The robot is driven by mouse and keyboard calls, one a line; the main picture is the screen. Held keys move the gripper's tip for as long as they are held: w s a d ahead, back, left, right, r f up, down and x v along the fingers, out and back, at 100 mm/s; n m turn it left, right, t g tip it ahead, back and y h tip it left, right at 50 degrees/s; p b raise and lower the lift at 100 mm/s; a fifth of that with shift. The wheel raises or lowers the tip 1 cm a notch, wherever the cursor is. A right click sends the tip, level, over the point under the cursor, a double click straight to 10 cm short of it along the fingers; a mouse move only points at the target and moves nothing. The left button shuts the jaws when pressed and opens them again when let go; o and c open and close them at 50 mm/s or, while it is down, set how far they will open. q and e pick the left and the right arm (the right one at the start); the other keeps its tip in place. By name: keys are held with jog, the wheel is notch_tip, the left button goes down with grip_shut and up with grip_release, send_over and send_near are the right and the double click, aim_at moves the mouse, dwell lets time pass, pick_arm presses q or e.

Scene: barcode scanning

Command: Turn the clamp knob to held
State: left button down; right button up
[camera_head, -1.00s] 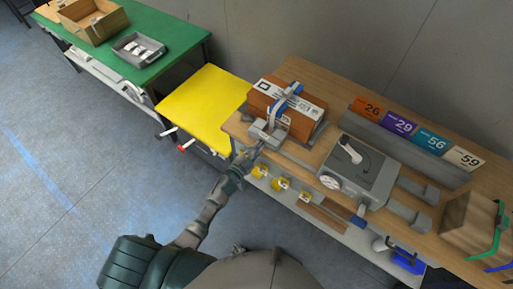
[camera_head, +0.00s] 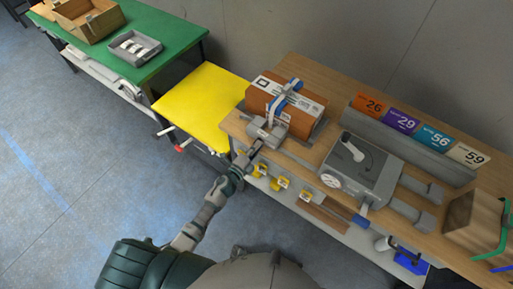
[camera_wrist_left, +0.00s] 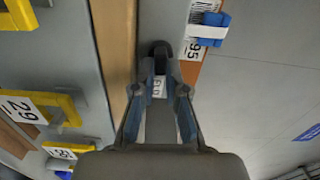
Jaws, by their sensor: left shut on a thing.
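A brown box (camera_head: 262,101) with white labels sits at the left end of the wooden bench, under a blue clamp strap (camera_head: 286,97). The grey clamp base (camera_head: 265,133) is at the bench's front edge. My left gripper (camera_head: 256,150) is at the front of this base. In the left wrist view its fingers (camera_wrist_left: 160,88) are shut on the clamp knob, whose dark end (camera_wrist_left: 160,50) shows beyond the fingertips. A small white label sits between the fingers, too small to read. The knob's angle is unclear. My right gripper is not in view.
A grey device with a lever (camera_head: 358,167) stands to the right on the bench, before numbered cards (camera_head: 398,122). Yellow tagged brackets (camera_head: 261,170) hang below the front edge. A yellow table (camera_head: 203,100) is at left, a green table (camera_head: 165,45) beyond it.

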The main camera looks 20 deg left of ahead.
pick_arm(q)
jog(key=shift+m, duration=0.4)
jog(key=c, duration=1.2)
grip_release()
jog(key=shift+w, duration=0.1)
jog(key=v, duration=0.8)
jog(key=shift+w+f, duration=0.1)
